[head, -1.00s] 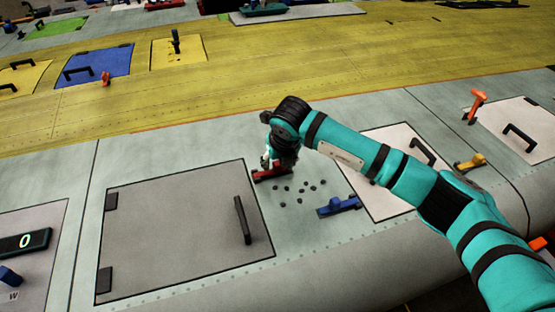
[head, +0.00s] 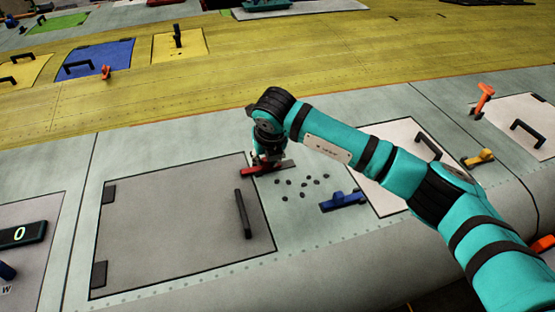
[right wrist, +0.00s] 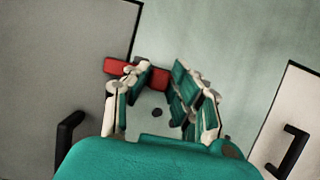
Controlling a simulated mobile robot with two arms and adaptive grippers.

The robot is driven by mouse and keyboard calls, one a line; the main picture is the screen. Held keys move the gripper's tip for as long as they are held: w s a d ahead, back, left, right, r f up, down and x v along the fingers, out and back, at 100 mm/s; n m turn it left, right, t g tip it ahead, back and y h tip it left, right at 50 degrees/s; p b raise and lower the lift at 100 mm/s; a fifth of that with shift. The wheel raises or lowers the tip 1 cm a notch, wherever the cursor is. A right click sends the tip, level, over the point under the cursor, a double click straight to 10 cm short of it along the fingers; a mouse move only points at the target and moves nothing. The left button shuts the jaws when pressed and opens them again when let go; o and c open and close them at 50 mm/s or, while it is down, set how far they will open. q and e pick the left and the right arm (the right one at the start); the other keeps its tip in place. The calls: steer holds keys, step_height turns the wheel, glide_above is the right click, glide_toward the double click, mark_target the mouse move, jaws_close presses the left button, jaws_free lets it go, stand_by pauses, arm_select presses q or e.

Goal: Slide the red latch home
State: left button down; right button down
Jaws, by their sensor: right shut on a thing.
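The red latch (head: 283,166) lies at the upper right edge of the large grey panel (head: 170,225) in the head view. Its left end reaches over the panel's edge, and its right part lies on the pale green skin. My right gripper (head: 267,160) comes down from above and is shut on the red latch, hiding its middle. In the right wrist view the red bar (right wrist: 118,67) shows beyond and between the fingers (right wrist: 155,80), its left end over the grey panel. My left gripper is not in view.
A black handle (head: 242,213) stands on the grey panel. Several dark dots (head: 302,184) mark the skin right of the latch. A blue latch (head: 343,200) sits near a white panel (head: 402,140), with a yellow latch (head: 478,158) further right.

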steer(key=shift+a, duration=0.2)
steer(key=c, duration=1.4)
jaws_free()
steer(key=shift+o, duration=1.1)
steer(key=shift+a, duration=0.1)
steer(key=v, duration=1.2)
steer(key=shift+s, duration=0.15)
